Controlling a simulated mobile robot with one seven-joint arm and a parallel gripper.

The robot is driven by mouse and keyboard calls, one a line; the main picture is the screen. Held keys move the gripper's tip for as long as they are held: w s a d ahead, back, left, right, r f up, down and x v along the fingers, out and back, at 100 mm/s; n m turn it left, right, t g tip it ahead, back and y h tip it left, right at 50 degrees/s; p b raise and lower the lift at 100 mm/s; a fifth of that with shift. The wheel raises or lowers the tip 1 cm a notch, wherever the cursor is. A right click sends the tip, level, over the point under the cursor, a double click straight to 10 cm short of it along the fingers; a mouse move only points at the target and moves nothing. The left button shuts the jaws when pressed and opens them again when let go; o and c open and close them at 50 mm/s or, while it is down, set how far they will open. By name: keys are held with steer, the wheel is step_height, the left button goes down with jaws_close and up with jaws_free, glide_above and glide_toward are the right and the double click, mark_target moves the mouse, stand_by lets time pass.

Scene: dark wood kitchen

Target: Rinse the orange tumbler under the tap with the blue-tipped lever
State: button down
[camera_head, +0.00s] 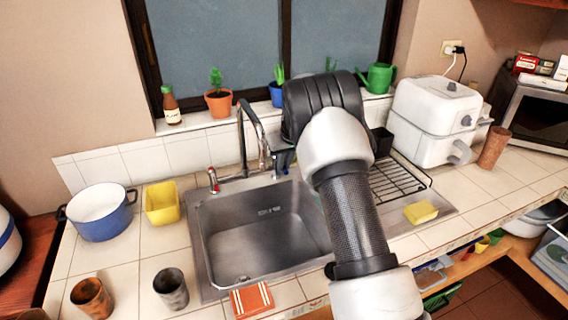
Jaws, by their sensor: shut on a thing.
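The tap (246,130) is a tall chrome spout at the back of the sink. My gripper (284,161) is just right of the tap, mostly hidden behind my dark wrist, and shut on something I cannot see. I see no clearly orange tumbler. A copper-brown tumbler (92,298) stands on the counter at the lower left, a grey one (171,289) beside it, and a reddish-brown one (494,147) at the right. The visible part of the sink (262,245) is empty.
A blue pot (101,212) and yellow container (162,203) stand left of the sink. A striped cloth (251,300) lies in front. Right of my arm are a drying rack (402,184), yellow sponge (421,212) and white appliance (433,118). Plants line the sill.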

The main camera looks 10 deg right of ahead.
steer(key=shift+d+f+b, duration=0.2)
steer(key=shift+d+b, duration=0.05)
steer(key=shift+b, duration=0.25)
steer(key=n, duration=0.1)
steer(key=d+n+y+b, duration=0.1)
steer(key=shift+w+d+r+n+g, duration=0.2)
steer(key=shift+w+n+g, duration=0.1)
steer(key=shift+n, duration=0.1)
steer(key=c, duration=1.8)
jaws_free()
